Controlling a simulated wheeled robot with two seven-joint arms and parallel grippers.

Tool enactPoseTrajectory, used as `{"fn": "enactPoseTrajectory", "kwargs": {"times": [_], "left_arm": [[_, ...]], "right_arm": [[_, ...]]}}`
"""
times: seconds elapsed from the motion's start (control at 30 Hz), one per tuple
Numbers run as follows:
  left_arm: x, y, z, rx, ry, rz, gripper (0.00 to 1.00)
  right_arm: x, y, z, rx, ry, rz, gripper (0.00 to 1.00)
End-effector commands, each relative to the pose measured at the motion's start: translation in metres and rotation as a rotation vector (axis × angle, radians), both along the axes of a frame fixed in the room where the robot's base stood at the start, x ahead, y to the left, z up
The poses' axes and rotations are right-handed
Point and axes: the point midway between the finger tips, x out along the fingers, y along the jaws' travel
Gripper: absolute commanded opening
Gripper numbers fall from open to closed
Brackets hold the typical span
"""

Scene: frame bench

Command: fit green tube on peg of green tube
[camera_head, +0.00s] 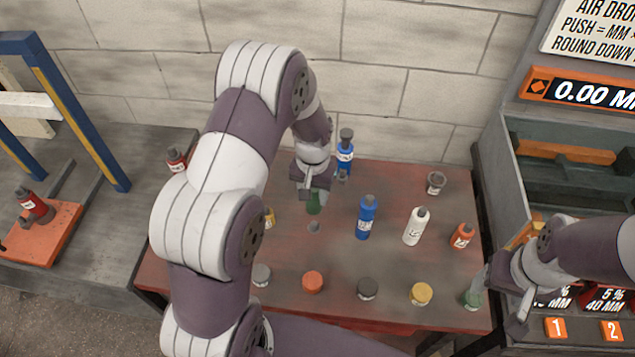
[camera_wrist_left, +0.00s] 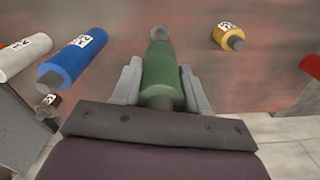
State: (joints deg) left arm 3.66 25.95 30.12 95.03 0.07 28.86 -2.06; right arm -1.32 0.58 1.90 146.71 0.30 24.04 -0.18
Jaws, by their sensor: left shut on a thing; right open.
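The green tube (camera_head: 314,204) is in my left gripper (camera_head: 315,190), held over the red bench top. A small grey stub (camera_head: 314,227) shows on the bench just below the tube in the head view. I cannot tell whether it is the peg or whether the tube touches it. My right gripper (camera_head: 497,300) is open at the bench's front right, beside a short green piece (camera_head: 472,299).
A blue tube (camera_head: 366,217), a white tube (camera_head: 414,226) and an orange tube (camera_head: 461,236) stand to the right. Another blue tube (camera_head: 345,154) is behind. A yellow tube (camera_wrist_left: 229,36) is close by. Short coloured pieces, including an orange one (camera_head: 313,283), line the front.

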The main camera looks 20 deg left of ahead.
Motion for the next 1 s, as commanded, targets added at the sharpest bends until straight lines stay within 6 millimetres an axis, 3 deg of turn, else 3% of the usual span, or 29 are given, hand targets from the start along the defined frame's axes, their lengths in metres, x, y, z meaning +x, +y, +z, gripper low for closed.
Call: {"fn": "enactPoseTrajectory", "kwargs": {"times": [0.33,0.8,1.0], "left_arm": [[0.000,0.000,0.002,0.001,-0.001,0.000,0.00],[0.000,0.000,-0.051,0.001,-0.001,0.000,0.00],[0.000,0.000,-0.059,0.001,-0.001,0.000,0.00]], "right_arm": [[0.000,0.000,0.005,0.000,0.000,0.000,0.66],[0.000,0.000,-0.032,0.000,0.000,0.000,0.66],[0.000,0.000,-0.035,0.000,0.000,0.000,0.66]]}}
